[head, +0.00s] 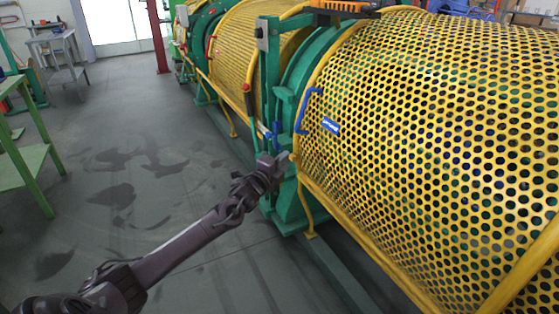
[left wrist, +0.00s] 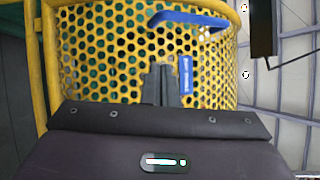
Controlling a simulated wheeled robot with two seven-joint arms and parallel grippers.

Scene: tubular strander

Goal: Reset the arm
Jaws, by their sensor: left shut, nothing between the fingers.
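My left arm (head: 185,243) reaches in from the lower left of the head view. Its gripper (head: 287,157) is beside the lower edge of the yellow perforated guard (head: 430,130) of the strander. In the left wrist view the dark fingers (left wrist: 163,80) are together with nothing between them, in front of the guard mesh. A blue handle (head: 308,111) and a blue-and-white label (head: 331,125) are on the guard above and right of the gripper. The handle (left wrist: 187,18) also shows above the fingertips in the wrist view. My right gripper is not in view.
The green machine frame (head: 290,205) stands close by the gripper, with a yellow post (head: 308,215) below the guard. A green table (head: 25,165) stands at the left. The grey floor (head: 130,150) between is clear.

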